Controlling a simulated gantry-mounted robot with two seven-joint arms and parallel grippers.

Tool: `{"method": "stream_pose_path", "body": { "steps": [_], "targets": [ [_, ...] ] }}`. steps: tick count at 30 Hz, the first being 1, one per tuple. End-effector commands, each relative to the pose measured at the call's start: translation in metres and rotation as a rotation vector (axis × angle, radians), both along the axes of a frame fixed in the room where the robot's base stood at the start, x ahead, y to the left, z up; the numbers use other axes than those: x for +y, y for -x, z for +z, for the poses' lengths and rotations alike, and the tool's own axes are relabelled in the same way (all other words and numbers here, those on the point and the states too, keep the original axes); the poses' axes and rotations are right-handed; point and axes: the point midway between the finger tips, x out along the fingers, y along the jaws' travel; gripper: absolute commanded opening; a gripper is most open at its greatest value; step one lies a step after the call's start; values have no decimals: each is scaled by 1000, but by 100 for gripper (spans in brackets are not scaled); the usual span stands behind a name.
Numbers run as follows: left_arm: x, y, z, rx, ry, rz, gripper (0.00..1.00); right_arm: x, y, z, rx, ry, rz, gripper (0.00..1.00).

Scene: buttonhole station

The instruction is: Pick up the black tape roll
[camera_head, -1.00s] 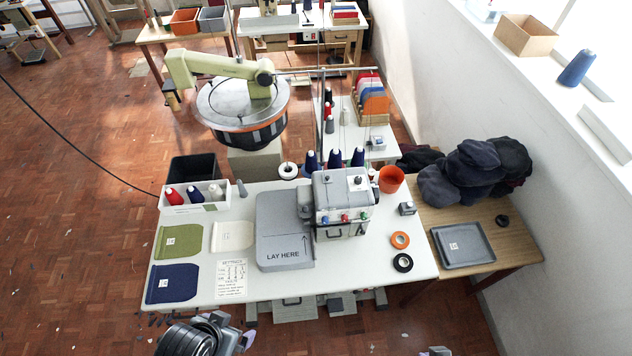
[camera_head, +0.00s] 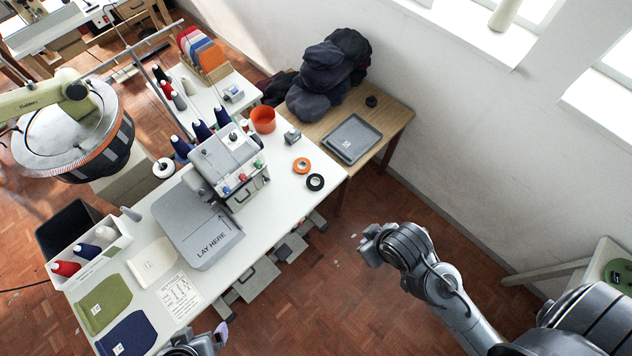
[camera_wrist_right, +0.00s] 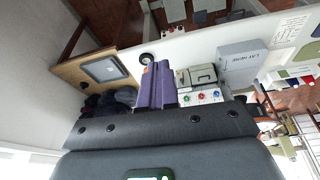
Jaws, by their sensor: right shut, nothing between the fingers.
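The black tape roll (camera_head: 315,182) lies flat near the right end of the white sewing table (camera_head: 262,228), beside an orange tape roll (camera_head: 302,165). The black roll also shows in the right wrist view (camera_wrist_right: 147,58), just beyond my fingertips. My right gripper (camera_head: 364,248) is over the floor, right of and nearer than the table, apart from the roll. Its purple fingers are shut together and empty in the wrist view (camera_wrist_right: 156,66). My left gripper (camera_head: 221,330) is only partly in view at the bottom edge; its finger opening is hidden.
A grey sewing machine (camera_head: 228,165) and an orange pot (camera_head: 263,119) stand left of the rolls. A wooden side table (camera_head: 396,114) holds a grey tray (camera_head: 352,139), dark caps (camera_head: 330,75) and a small black round item (camera_head: 371,101). Floor between table and wall is clear.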

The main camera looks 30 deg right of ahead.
Motion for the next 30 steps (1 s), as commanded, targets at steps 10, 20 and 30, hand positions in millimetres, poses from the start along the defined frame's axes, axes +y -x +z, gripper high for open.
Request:
{"method": "stream_pose_path", "body": {
  "steps": [10, 20, 30],
  "targets": [
    [0, 0, 0, 0, 0, 0, 100, -2, 0, 0, 0, 7, 5, 37],
    [0, 0, 0, 0, 0, 0, 100, -2, 0, 0, 1, 10, 6, 87],
    [0, 0, 0, 0, 0, 1, 100, 0, -1, 1, -4, -2, -9, 100]
  ]
}}
